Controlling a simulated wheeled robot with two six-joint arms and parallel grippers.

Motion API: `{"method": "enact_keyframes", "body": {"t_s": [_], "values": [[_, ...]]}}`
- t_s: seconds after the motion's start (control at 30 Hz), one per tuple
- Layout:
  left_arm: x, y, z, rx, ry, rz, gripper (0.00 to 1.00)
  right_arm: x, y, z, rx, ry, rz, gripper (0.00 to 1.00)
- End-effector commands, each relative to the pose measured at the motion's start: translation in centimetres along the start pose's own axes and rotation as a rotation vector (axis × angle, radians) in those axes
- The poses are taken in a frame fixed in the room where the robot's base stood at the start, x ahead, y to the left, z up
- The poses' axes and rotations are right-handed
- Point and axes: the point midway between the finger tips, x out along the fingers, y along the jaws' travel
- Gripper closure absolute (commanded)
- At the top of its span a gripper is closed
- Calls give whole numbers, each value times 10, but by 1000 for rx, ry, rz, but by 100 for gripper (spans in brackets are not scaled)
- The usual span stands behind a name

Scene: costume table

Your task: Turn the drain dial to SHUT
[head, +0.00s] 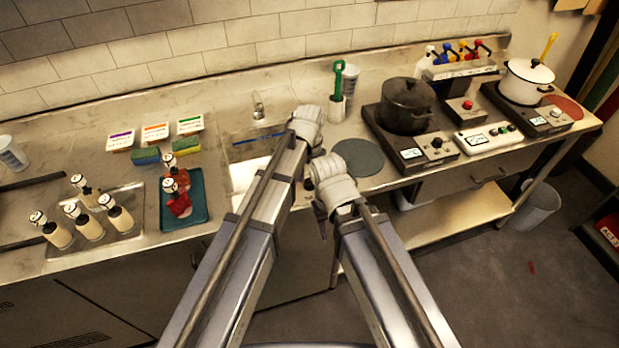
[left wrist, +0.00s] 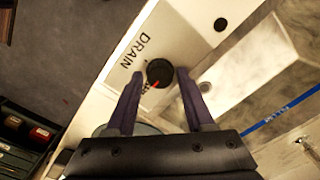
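The drain dial (left wrist: 160,73) is a round black knob with a red pointer, on a pale plate (left wrist: 174,35) lettered DRAIN beside the sink. The pointer faces the lower left of the left wrist view, near small lettering I cannot read. My left gripper (left wrist: 159,80) is open, one dark finger on each side of the knob, with a gap on both sides. I cannot tell how far the fingertips are above the plate.
The sink (head: 245,172) lies left of my arms. A blue tray (head: 200,202) with red-filled bottles stands left of it. A dark round mat (head: 358,157) and a black pot (head: 405,106) are to the right. Open floor lies in front of the counter.

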Motion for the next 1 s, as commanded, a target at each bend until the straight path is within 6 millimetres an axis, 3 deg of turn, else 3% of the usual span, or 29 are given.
{"method": "enact_keyframes", "body": {"t_s": [0.13, 0.57, 1.0], "values": [[0, 0, 0, 0, 0, 0, 31, 0, 0, 0, 0, 0, 0, 50], [-8, 0, 0, 0, 0, 0, 31, -8, 1, 0, 0, 0, 0, 50], [-61, 0, 0, 0, 0, 0, 31, -61, 6, 4, -1, 0, 0, 50]]}}
